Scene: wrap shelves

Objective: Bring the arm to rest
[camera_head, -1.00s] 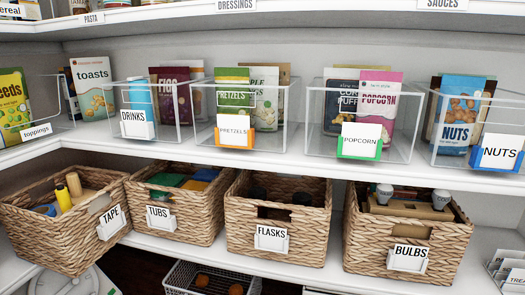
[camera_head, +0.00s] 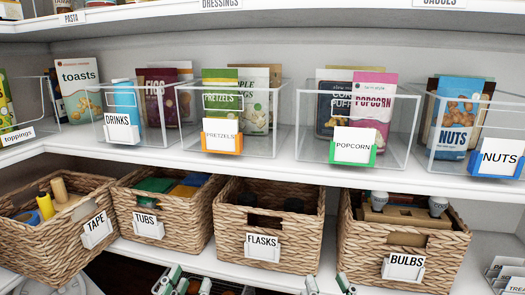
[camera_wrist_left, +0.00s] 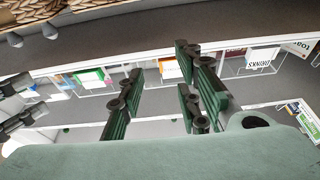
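My left gripper (camera_head: 184,281) shows at the bottom edge of the head view, in front of the tubs and flasks baskets. Its green and dark fingers also show in the left wrist view (camera_wrist_left: 160,96), spread apart with nothing between them. My right gripper (camera_head: 329,286) shows at the bottom edge of the head view, below and between the flasks and bulbs baskets. Its two fingertips are apart and no object shows between them. Most of both arms is out of the head view.
The lower shelf holds wicker baskets for tape (camera_head: 50,245), tubs (camera_head: 180,222), flasks (camera_head: 282,232) and bulbs (camera_head: 428,252). Above stand clear bins with drinks, pretzels (camera_head: 222,136), popcorn (camera_head: 352,145) and nuts (camera_head: 497,158). A small card rack (camera_head: 505,272) is at lower right.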

